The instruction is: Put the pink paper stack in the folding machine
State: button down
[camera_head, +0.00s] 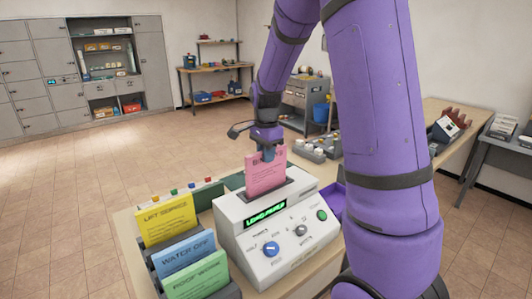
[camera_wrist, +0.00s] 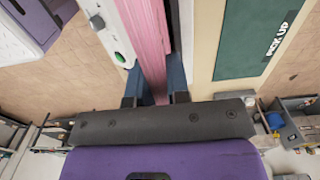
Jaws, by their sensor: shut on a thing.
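The pink paper stack (camera_head: 265,180) stands upright over the dark slot on top of the white folding machine (camera_head: 240,222). Its lower edge meets the slot; I cannot tell how deep it sits. My gripper (camera_head: 268,153) is shut on the stack's top edge, hiding part of its printed heading. In the wrist view, the pink stack (camera_wrist: 148,32) runs between the two fingers of my gripper (camera_wrist: 153,88), beside the machine's white face (camera_wrist: 106,22). The machine's front has a lit green display, knobs and a green button.
A rack at the machine's left holds yellow (camera_head: 167,218), blue (camera_head: 184,252) and green (camera_head: 197,277) paper stacks. A green mat (camera_wrist: 262,38) marked "PICK UP" lies beside the machine. A purple tray (camera_head: 333,200) is at its right. Open floor lies to the left.

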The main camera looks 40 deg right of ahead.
aim_at(266, 166)
jog(key=shift+f, duration=0.15)
jog(key=shift+f, duration=2)
jog(key=c, duration=1)
grip_release()
jog(key=shift+r, duration=3.5)
